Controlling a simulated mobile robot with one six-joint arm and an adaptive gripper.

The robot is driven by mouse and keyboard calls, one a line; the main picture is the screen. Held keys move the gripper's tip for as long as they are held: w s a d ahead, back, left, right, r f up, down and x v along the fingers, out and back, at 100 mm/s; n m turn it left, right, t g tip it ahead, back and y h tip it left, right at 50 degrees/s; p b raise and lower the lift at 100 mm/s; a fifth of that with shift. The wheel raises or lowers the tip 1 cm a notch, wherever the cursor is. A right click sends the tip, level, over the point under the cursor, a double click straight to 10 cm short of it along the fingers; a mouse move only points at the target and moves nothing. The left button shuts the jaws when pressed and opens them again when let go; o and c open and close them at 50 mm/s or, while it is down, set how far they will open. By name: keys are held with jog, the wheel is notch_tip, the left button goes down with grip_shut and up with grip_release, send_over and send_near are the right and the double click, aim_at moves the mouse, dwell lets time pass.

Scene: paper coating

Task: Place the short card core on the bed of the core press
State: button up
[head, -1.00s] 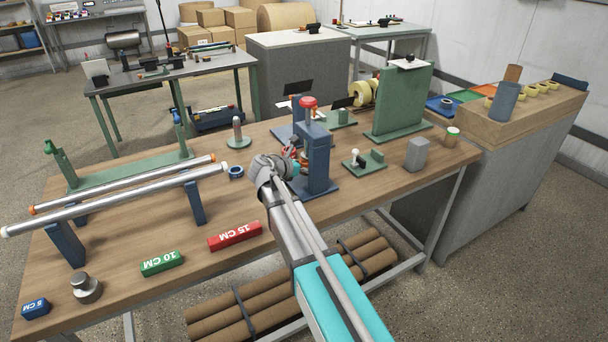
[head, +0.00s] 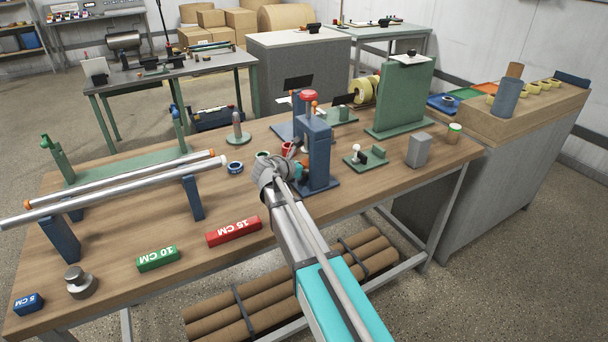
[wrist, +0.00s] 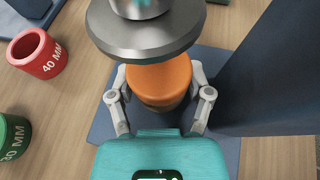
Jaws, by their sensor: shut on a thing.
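The short card core (wrist: 158,82), an orange-brown cylinder, stands between the fingers of my gripper (wrist: 160,92) in the wrist view. The fingers are shut on its two sides. The grey round ram (wrist: 145,35) of the core press hangs just above it and covers part of its top. The dark blue bed (wrist: 228,150) lies below. I cannot tell whether the core touches the bed. In the head view the blue core press (head: 317,155) with its red knob stands at the end of my arm. My gripper there (head: 290,172) is at its left side, and the core is hidden.
A red 40 MM ring (wrist: 38,55) and a green 30 MM ring (wrist: 10,138) stand left of the bed. The press column (wrist: 270,75) rises close on the right. A jig (head: 366,156) and grey block (head: 419,150) stand further right on the bench.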

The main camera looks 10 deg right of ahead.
jog(key=shift+f, duration=0.45)
jog(key=o, duration=0.9)
jog(key=shift+c, duration=0.2)
jog(key=shift+r, duration=0.25)
jog(key=p+v, duration=0.4)
jog(key=v, duration=0.6)
jog(key=shift+s+a+r, duration=0.1)
jog(key=shift+r, duration=0.05)
jog(key=shift+v, duration=0.8)
